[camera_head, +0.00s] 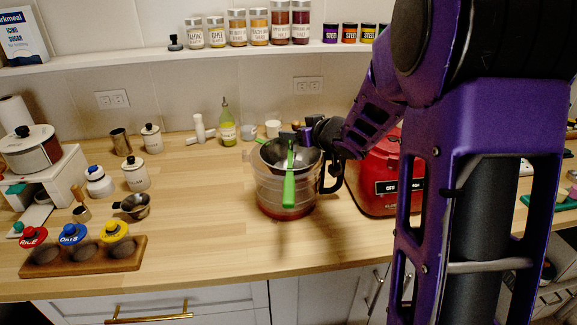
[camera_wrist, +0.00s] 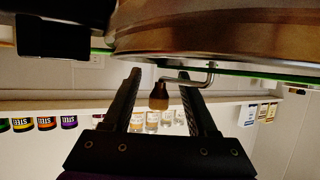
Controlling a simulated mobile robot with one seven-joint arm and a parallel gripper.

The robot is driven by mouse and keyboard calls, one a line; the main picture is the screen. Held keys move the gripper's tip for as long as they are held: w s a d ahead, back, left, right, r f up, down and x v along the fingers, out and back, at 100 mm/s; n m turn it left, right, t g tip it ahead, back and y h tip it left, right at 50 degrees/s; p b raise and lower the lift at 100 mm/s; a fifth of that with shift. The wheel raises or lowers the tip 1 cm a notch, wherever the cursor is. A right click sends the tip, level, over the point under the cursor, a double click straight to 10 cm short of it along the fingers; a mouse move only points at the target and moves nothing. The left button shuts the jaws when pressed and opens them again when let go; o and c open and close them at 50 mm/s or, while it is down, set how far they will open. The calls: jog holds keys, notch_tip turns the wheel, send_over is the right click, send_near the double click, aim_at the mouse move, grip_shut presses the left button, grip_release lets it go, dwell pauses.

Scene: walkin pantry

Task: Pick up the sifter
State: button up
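The sifter (camera_head: 275,154) is a round metal body with a green handle pointing down toward the front. In the head view it appears over the mouth of a clear pitcher with a red base (camera_head: 270,195); I cannot tell whether it rests there. In the wrist view the metal drum (camera_wrist: 210,35) fills the top, with a bent crank and a brown knob (camera_wrist: 159,96). My gripper (camera_wrist: 160,80) is open, its two dark fingers apart, with the knob appearing between them. In the head view my gripper (camera_head: 297,134) is at the sifter's far side, partly hidden.
A red appliance (camera_head: 382,180) stands right of the pitcher, partly behind my arm. Jars and a wooden tray (camera_head: 85,258) are at left. A shelf (camera_head: 190,55) holds spice jars. The counter's front middle is clear.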

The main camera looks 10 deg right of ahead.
grip_shut()
dwell(1.2)
